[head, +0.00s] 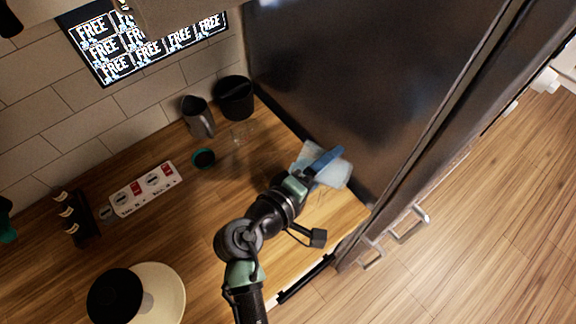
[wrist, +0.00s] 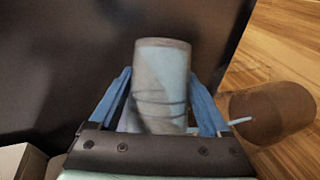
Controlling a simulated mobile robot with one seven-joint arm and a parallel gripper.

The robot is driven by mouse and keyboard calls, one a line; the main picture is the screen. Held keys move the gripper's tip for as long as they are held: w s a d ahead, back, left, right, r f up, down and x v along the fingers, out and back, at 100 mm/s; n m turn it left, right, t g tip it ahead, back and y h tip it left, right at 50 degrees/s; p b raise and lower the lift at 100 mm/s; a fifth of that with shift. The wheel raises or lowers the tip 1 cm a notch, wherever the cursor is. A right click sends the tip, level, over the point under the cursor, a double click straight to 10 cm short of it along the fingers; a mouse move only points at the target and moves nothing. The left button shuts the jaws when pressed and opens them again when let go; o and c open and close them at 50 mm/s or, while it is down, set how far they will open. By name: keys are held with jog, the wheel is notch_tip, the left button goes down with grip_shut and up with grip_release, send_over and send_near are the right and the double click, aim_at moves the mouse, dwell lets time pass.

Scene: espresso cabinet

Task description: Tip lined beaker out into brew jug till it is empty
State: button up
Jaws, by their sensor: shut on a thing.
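My gripper (head: 322,161) has blue fingers and is shut on the lined beaker (head: 338,174), a pale, see-through vessel near the dark panel. In the wrist view the beaker (wrist: 160,88) sits between both fingers, with dark lines around its wall. Its contents cannot be made out. A brownish see-through vessel with a pale handle, seemingly the brew jug (wrist: 275,112), is to the right of the gripper in the wrist view, apart from the beaker. I cannot pick this jug out clearly in the head view.
A tall dark panel (head: 340,75) borders the counter (head: 225,185) closely beside the gripper. A dark pitcher (head: 197,118), black bin (head: 236,100), small teal-rimmed cup (head: 203,158) and power strip (head: 146,188) stand toward the wall.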

jog(key=shift+w+a+r, duration=0.1)
jog(key=shift+a, duration=0.05)
jog(key=shift+w+a+r+n+h, duration=0.1)
jog(key=shift+a+r+n+h, duration=0.15)
jog(key=shift+r+n+h, duration=0.35)
dwell(1.0)
